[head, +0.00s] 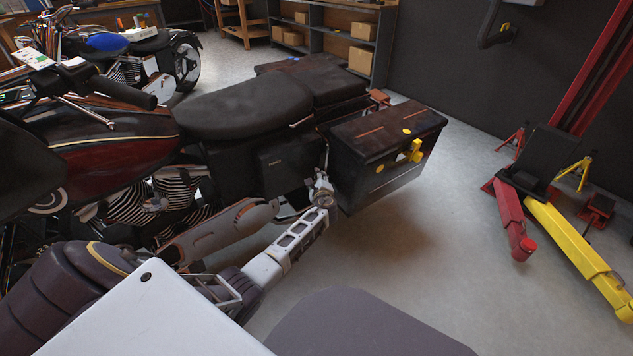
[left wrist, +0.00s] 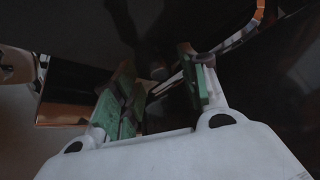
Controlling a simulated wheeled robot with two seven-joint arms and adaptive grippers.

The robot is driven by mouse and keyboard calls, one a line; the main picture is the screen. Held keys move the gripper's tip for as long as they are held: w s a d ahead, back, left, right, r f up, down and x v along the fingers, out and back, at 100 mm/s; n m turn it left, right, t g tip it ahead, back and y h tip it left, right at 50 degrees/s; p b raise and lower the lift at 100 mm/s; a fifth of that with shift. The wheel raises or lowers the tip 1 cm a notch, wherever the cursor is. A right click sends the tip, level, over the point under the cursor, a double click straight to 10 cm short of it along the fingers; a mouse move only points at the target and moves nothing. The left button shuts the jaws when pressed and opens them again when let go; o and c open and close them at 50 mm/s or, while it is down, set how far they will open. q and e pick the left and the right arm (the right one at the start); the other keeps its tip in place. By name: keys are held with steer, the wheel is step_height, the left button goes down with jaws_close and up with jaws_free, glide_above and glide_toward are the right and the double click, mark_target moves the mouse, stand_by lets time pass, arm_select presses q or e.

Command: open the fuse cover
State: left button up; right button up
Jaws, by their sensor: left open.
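A black side panel (head: 284,166) with a small light label sits on the motorcycle under the seat; it looks like the fuse cover, though I cannot be sure. My left gripper (head: 322,188) is at the panel's right, in the gap between it and the black saddlebag (head: 385,145). In the left wrist view my left gripper (left wrist: 160,65) shows two green-padded fingers spread apart, with nothing clearly held between them. Dark surfaces lie close around the fingertips, and contact cannot be told. My right gripper is not in view.
The motorcycle's seat (head: 245,103) is above the panel. The grey floor (head: 400,245) is clear on the near right. A yellow and red lift (head: 570,245) stands farther right.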

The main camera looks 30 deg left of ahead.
arm_select(q)
steer(key=shift+w+a+f, duration=0.1)
steer(key=shift+w+a, duration=0.2)
steer(key=shift+a, duration=0.05)
jaws_close()
stand_by(0.3)
